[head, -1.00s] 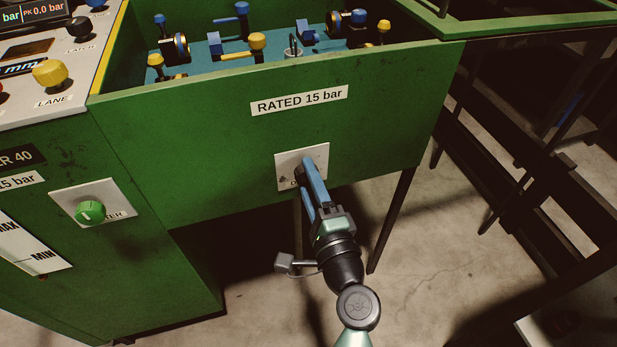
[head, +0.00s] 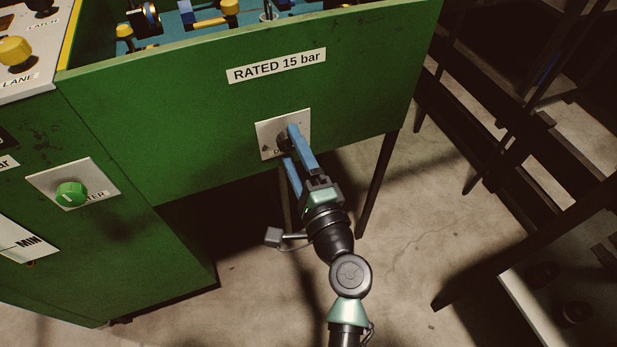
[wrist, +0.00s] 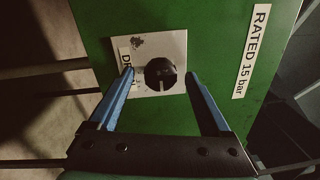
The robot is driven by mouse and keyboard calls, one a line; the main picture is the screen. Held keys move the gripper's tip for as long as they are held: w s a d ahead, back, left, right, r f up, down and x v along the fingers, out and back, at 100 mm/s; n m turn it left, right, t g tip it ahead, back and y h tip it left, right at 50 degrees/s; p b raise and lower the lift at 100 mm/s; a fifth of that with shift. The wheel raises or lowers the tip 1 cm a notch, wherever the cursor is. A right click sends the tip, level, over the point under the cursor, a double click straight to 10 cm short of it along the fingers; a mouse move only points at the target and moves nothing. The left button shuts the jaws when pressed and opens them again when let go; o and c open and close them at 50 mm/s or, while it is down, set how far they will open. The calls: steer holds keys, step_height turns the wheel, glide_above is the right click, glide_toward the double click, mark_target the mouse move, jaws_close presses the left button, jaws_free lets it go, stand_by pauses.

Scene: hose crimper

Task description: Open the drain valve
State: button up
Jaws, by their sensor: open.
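The drain valve is a round black knob (wrist: 161,74) on a white plate (wrist: 146,46) on the green front panel, under the "RATED 15 bar" label. In the wrist view a slot or ridge marks the knob, and a partly covered label starting "DR" is on the plate. In the head view the plate (head: 268,140) shows, with the knob mostly behind a finger. My gripper (head: 291,143) is open, with its blue fingers in front of the plate. In the wrist view my gripper (wrist: 161,73) has one finger on either side of the knob; I cannot tell whether either touches it.
A green knob (head: 71,194) on another white plate is at the left. Above the panel is a tank (head: 330,32) with blue and yellow fittings inside. A yellow knob (head: 15,51) is at top left. Dark table legs and a rack (head: 490,150) stand to the right.

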steer(key=v, duration=1.2)
steer(key=shift+a, duration=0.1)
stand_by(0.4)
